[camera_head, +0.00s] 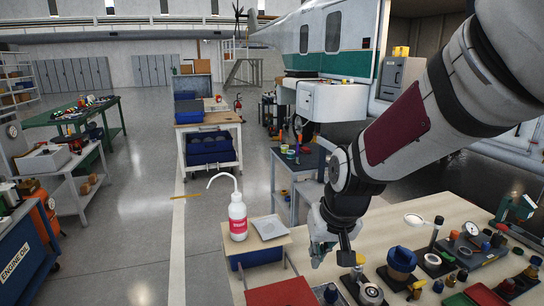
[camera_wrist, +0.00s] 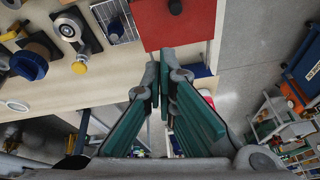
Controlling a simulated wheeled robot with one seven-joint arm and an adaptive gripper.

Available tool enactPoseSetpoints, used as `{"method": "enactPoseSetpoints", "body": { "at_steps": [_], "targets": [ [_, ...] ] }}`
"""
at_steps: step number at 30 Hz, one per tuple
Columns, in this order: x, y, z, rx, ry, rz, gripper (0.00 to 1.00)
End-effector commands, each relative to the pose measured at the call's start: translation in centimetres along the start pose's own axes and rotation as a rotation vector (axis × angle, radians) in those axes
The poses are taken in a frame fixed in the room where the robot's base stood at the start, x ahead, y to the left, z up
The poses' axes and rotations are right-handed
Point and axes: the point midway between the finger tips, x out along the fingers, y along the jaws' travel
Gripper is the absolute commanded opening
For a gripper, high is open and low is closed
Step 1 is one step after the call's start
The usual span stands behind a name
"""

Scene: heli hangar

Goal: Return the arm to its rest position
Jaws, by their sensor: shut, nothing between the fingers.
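My arm (camera_head: 421,120) reaches in from the upper right and bends down at the wrist. My gripper (camera_head: 320,256) hangs over the left part of the wooden workbench (camera_head: 375,222), pointing down. In the wrist view, the green-padded fingers of my gripper (camera_wrist: 163,68) are close together with nothing between them. The gripper holds no object. Its exact height above the bench is hard to tell.
A white wash bottle (camera_head: 237,218) stands left of my gripper, beside a grey tray (camera_head: 269,227). A red mat (camera_head: 281,292) lies in front. Caps, knobs and a blue ribbed knob (camera_head: 401,261) crowd the bench at right. Open floor (camera_head: 130,215) lies at left.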

Motion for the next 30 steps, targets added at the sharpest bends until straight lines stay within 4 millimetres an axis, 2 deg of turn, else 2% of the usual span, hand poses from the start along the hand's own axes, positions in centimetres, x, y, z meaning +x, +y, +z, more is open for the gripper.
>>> {"method": "enactPoseSetpoints", "body": {
  "at_steps": [1,6,12,15,18,22,25,30],
  "targets": [
    [-2.1,0.7,0.8,0.010,0.010,-0.005,0.00],
    [-7.6,2.5,4.4,0.026,0.020,-0.005,0.00],
    [-12.7,4.4,9.7,0.043,0.032,0.025,0.00],
    [-14.5,5.2,12.6,0.051,0.038,0.051,0.00],
    [-15.8,5.7,15.0,0.060,0.042,0.078,0.00],
    [-16.7,6.2,17.3,0.069,0.044,0.107,0.00],
    [-17.0,6.4,18.3,0.072,0.042,0.119,0.00],
    [-17.1,6.4,18.5,0.074,0.042,0.122,0.00]
  ]
}}
